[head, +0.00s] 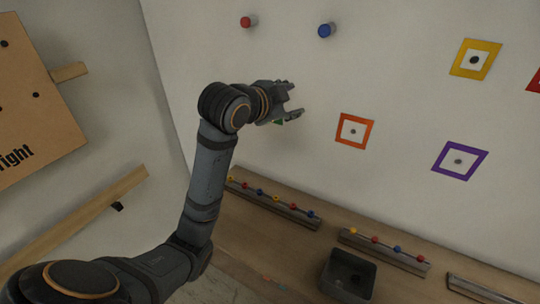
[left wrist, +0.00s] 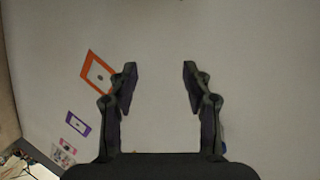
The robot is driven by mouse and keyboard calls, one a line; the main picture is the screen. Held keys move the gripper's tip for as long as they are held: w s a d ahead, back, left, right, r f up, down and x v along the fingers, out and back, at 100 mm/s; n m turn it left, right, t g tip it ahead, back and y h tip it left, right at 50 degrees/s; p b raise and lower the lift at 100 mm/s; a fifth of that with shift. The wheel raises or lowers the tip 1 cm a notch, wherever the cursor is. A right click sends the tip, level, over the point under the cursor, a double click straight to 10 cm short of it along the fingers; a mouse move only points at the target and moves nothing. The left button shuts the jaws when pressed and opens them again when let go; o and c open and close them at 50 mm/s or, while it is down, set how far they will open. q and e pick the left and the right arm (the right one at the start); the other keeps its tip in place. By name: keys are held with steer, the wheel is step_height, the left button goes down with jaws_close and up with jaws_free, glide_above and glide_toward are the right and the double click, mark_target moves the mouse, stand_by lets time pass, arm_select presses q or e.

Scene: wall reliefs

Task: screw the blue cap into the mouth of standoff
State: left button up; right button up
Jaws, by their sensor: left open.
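A round blue cap-like piece (head: 325,30) sits on a short stub on the wall at the top of the head view. A red piece on a grey stub (head: 246,21) is to its left. I cannot tell which stub is the standoff, and no open mouth shows clearly. My left gripper (head: 297,101) is in front of the wall, below the blue piece and apart from it. In the left wrist view my left gripper (left wrist: 160,68) is open, with nothing between its fingers. A small green patch (head: 279,122) shows beside the gripper. My right gripper is out of view.
Orange (head: 342,141), purple (head: 461,171) and yellow (head: 460,69) square frames are on the wall. Below, a wooden ledge bears racks (head: 275,204) (head: 384,262) of small coloured balls and a dark open bin (head: 332,290). A wooden board (head: 55,140) stands at left.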

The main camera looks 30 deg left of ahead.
arm_select(q)
steer(key=s+a+f+n+g+y, duration=0.1)
steer(key=f+n+g, duration=0.3)
steer(key=f, duration=0.4)
steer(key=s+a+f+n+g+y+p, duration=0.1)
steer(key=f+n+g, duration=0.3)
steer(key=f, duration=0.4)
steer(key=shift+s+a+f, duration=0.2)
steer(key=shift+s+a, duration=0.45)
steer(key=shift+a, duration=0.2)
steer(key=shift+c, duration=0.7)
